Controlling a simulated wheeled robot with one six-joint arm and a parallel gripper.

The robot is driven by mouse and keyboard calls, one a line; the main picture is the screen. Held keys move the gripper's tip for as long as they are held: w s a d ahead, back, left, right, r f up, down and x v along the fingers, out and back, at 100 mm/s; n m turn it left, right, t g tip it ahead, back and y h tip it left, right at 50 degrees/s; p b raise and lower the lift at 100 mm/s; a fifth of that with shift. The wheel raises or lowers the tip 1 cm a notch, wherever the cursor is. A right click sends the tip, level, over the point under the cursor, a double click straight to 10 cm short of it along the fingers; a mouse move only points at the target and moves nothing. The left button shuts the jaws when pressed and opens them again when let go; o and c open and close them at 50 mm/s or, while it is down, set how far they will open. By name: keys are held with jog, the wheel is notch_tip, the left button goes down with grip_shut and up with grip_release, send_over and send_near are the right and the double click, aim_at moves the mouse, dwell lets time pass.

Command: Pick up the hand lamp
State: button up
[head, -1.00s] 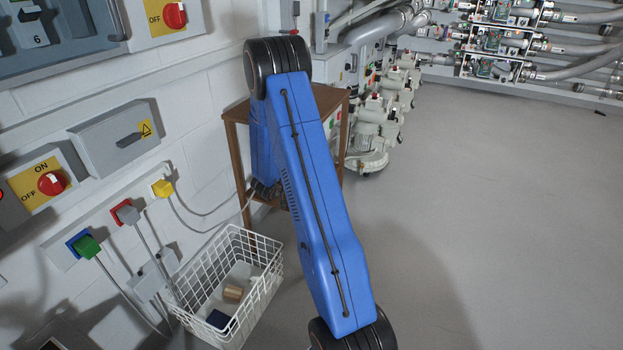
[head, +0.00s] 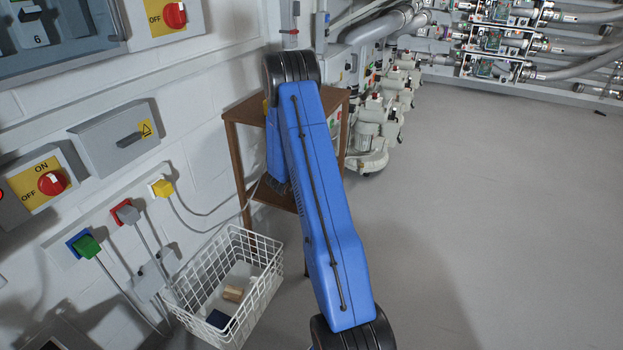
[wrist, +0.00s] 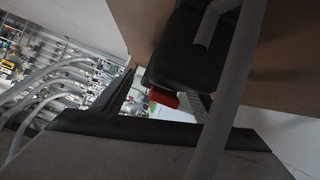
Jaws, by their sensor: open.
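In the wrist view a black, rounded body (wrist: 190,60) with a small red part (wrist: 163,98) fills the upper middle against a brown surface. It may be the hand lamp, but I cannot be sure at this close range. Dark edges in the lower middle look like part of my gripper (wrist: 160,118), open, close to the black body; I see nothing held. In the head view my blue arm hides the gripper and most of the wooden stand's (head: 240,112) shelf; I cannot make out the lamp there.
A grey tube (wrist: 228,95) crosses the wrist view. A white wire basket (head: 270,300) with small items stands at the stand's front left. Plugs with cables (head: 160,188) and red switches (head: 52,184) are on the left wall. Pumps (head: 375,125) stand behind. The floor at right is clear.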

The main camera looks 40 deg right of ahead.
jog(key=c, duration=1.4)
jog(key=shift+r, duration=0.1)
jog(key=shift+r, duration=0.15)
notch_tip(320, 180, up, 3)
jog(key=shift+s+a+r, duration=0.1)
jog(key=shift+s+a, duration=0.1)
jog(key=shift+a, duration=0.55)
jog(key=s+a, duration=0.3)
jog(key=a, duration=0.6)
jog(key=s+a, duration=0.3)
jog(key=a, duration=0.7)
jog(key=s+a, duration=0.3)
jog(key=a, duration=0.7)
jog(key=shift+s, duration=0.2)
